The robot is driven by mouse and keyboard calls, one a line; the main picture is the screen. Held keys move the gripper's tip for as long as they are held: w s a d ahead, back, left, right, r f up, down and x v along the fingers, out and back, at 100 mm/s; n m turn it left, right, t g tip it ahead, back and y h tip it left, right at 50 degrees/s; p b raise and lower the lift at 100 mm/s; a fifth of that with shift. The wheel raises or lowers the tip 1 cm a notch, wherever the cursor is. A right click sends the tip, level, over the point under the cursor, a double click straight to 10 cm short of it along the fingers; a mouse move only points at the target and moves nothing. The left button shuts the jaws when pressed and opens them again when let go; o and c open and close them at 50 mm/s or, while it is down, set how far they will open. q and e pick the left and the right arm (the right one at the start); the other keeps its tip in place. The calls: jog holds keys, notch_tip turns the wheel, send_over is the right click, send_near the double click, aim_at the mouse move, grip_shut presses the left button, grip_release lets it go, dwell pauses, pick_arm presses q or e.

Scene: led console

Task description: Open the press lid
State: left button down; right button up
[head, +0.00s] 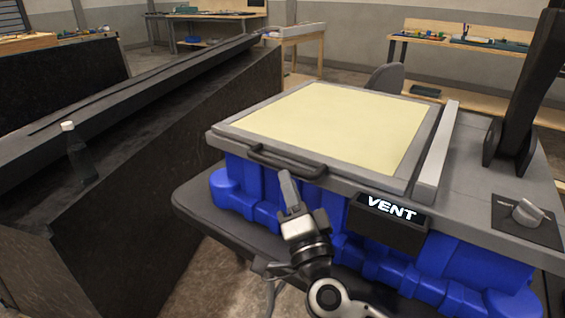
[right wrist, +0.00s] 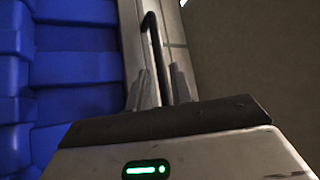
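The press has a blue ribbed body (head: 235,185) and a grey-framed lid with a pale yellow panel (head: 335,124). The lid lies flat and shut. A dark bar handle (head: 286,163) runs along its front left edge. My right gripper (head: 288,183) is just below and in front of this handle, fingers pointing up at it. In the right wrist view, the handle (right wrist: 152,38) runs toward the gap between the two fingers (right wrist: 162,85), which stand apart. Whether they touch the bar cannot be told. My left gripper is not in view.
A lit VENT display (head: 391,209) hangs on the press's front, right of my gripper. A grey knob (head: 528,212) sits at the far right. A dark counter (head: 150,150) with a bottle (head: 78,153) stands to the left. Workbenches (head: 460,45) stand behind.

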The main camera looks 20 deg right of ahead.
aim_at(282, 163)
jog(key=shift+x, duration=2.5)
